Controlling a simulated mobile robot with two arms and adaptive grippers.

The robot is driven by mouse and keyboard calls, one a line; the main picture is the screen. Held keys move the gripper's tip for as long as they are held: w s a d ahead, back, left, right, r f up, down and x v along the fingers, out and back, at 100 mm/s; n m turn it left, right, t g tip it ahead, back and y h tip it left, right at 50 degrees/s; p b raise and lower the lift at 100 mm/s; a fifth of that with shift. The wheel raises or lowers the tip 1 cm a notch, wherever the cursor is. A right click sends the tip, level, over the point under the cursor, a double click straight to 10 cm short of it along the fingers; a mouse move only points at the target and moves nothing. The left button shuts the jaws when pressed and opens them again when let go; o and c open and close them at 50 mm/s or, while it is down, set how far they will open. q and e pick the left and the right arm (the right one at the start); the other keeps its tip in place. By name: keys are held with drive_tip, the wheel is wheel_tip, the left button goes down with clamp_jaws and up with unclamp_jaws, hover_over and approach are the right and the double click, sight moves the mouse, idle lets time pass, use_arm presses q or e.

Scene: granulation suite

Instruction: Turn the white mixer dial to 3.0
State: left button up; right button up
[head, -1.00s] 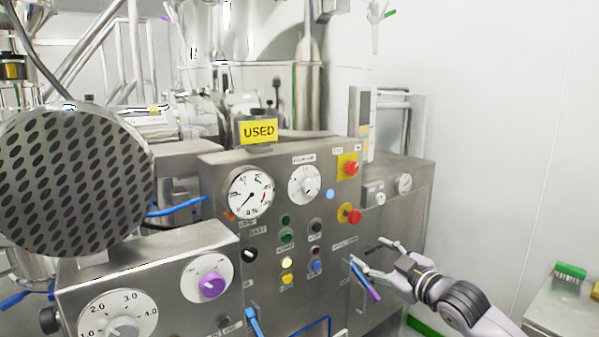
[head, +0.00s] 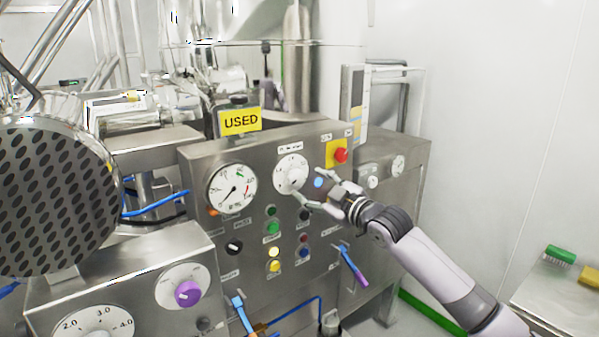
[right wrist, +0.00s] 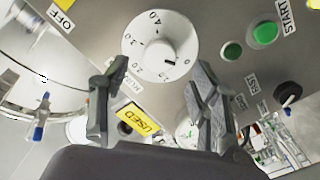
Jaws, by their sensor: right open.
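The white mixer dial (head: 291,173) is on the upper middle of the steel control panel, right of the round gauge. In the right wrist view the dial (right wrist: 160,46) shows numerals around its rim and a raised white centre knob; I cannot tell its exact setting. My right gripper (head: 318,191) is open and empty, in front of the panel just right of and below the dial. In the right wrist view its two fingers (right wrist: 156,88) are spread, with the dial beyond and between them, apart from it. My left gripper is not in view.
A red emergency button (head: 340,155) on a yellow plate is close to the right gripper. Coloured buttons (head: 272,227) sit below the dial. A purple-knob dial (head: 186,290) and a large numbered dial (head: 90,322) are at lower left. A yellow USED sign (head: 240,121) stands on top.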

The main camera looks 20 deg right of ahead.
sight(298, 178)
drive_tip(key=p+x, duration=0.1)
drive_tip(key=x, duration=0.4)
drive_tip(key=shift+w+a, duration=0.2)
drive_tip(key=shift+w, duration=0.1)
drive_tip(key=shift+c, duration=0.2)
drive_tip(key=c, duration=1.1)
